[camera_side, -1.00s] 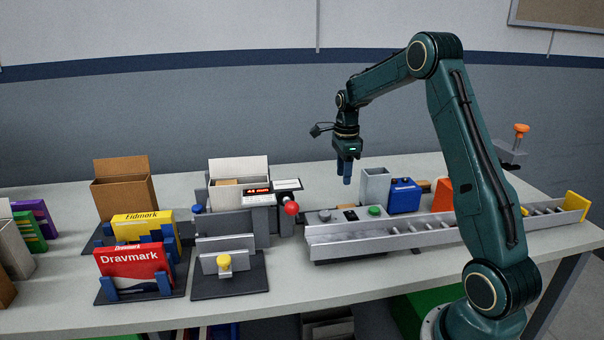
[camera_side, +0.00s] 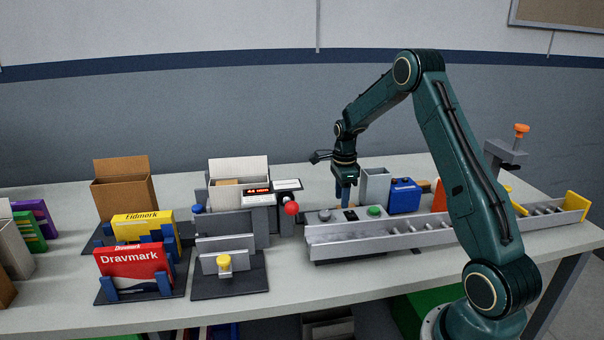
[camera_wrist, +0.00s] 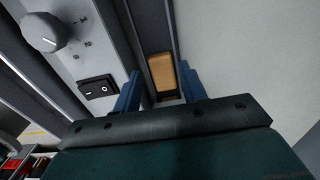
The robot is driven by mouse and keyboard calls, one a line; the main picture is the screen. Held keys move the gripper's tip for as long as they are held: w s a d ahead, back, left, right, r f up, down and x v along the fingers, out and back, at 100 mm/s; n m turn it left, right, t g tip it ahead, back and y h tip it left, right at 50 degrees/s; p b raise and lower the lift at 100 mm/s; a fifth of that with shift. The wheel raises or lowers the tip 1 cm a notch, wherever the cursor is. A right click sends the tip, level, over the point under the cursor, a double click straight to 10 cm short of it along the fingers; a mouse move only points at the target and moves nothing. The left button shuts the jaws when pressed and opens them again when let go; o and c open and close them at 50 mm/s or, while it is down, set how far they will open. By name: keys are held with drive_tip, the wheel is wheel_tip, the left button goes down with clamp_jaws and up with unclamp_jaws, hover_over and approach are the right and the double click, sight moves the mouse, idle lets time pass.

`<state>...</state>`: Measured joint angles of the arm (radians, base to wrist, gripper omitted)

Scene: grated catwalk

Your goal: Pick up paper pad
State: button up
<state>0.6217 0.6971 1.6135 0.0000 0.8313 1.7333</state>
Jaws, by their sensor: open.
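A tan, rounded block (camera_wrist: 162,72), which may be the paper pad, shows in the wrist view in a narrow dark slot. It appears between the two blue fingers of my gripper (camera_wrist: 158,70), with gaps at its sides; I cannot tell how far below the tips it lies. In the side view my gripper (camera_side: 343,203) points down behind the conveyor's control box, open and empty. That box hides the fingertips' surroundings, and the block does not show there.
The control box (camera_side: 345,216) with a knob and switch stands close in front of my gripper. A grey open bin (camera_side: 375,185) and a blue case (camera_side: 405,196) are to its right. A red ball-topped lever (camera_side: 291,208) is to its left.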

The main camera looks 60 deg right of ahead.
drive_tip(key=shift+f, duration=1.45)
drive_tip(key=shift+c, duration=0.4)
drive_tip(key=c, duration=0.6)
